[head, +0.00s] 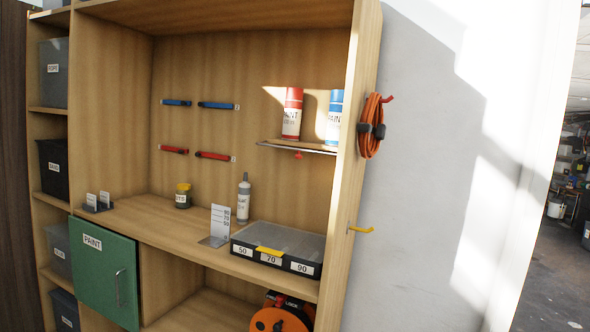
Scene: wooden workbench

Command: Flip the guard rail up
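A small wooden shelf (275,141) is fixed to the back wall of the workbench cabinet, at the upper right. A thin metal strip (300,149) runs along its front edge, low and level with the shelf board; it looks like the guard rail. A small red part (298,156) hangs just below the strip. The cabinet's side panel partly hides the shelf's right end. My gripper is not in view.
An orange cable coil (370,125) hangs on the cabinet's outer right side, above a yellow hook (361,230). A bottle (243,199), a jar (183,195) and a black organiser case (277,250) stand on the worktop. A green door (104,272) is lower left. Space before the shelf is clear.

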